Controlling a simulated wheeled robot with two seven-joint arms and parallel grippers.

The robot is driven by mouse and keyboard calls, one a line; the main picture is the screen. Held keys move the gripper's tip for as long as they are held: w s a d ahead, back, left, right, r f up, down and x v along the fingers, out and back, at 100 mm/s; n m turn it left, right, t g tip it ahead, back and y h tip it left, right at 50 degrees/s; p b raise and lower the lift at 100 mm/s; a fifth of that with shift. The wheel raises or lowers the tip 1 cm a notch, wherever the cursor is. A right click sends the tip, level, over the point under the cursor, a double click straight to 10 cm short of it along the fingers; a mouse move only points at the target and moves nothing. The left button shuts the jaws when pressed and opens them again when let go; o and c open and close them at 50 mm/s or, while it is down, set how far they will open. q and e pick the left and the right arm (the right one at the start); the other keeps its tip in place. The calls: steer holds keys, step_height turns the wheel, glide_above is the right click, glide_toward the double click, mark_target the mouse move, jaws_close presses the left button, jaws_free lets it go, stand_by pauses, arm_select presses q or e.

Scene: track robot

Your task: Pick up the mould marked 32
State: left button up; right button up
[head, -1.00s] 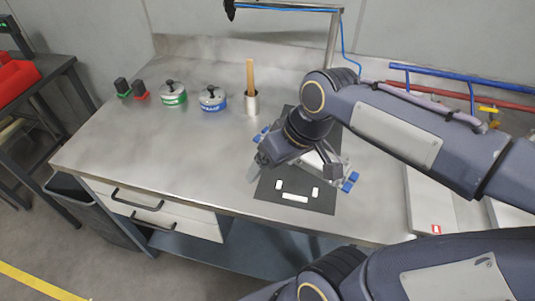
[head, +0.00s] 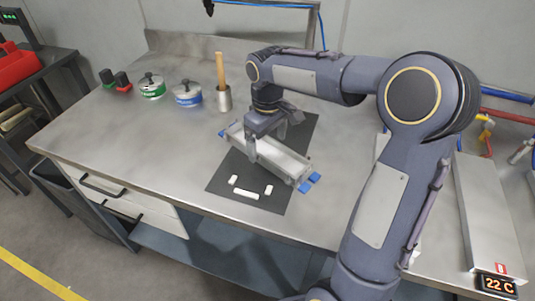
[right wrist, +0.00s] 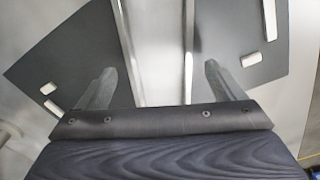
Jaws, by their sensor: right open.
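A long, grey metal mould (head: 280,160) with blue parts at its ends lies on a black mat (head: 222,180) on the bench. No number can be read on it. My right gripper (head: 265,143) is over the mould's far half, pointing down. In the right wrist view the two fingers of my right gripper (right wrist: 160,85) are apart, one on each side of the mould (right wrist: 155,45). I cannot tell whether they touch it. The far part of the mould is partly hidden by the gripper. My left gripper is not in view.
White blocks (head: 246,194) lie on the mat in front of the mould. A metal cup with a wooden handle (head: 224,98), a blue-banded pot (head: 187,94) and a green-banded pot (head: 152,88) stand behind left. A metal plate (head: 485,210) is at right. The bench's front left is clear.

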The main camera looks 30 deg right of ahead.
step_height(320, 180, down, 2)
steer(key=shift+f, duration=0.1)
steer(key=c, duration=1.7)
steer(key=shift+r, duration=0.2)
steer(key=shift+c, duration=1.1)
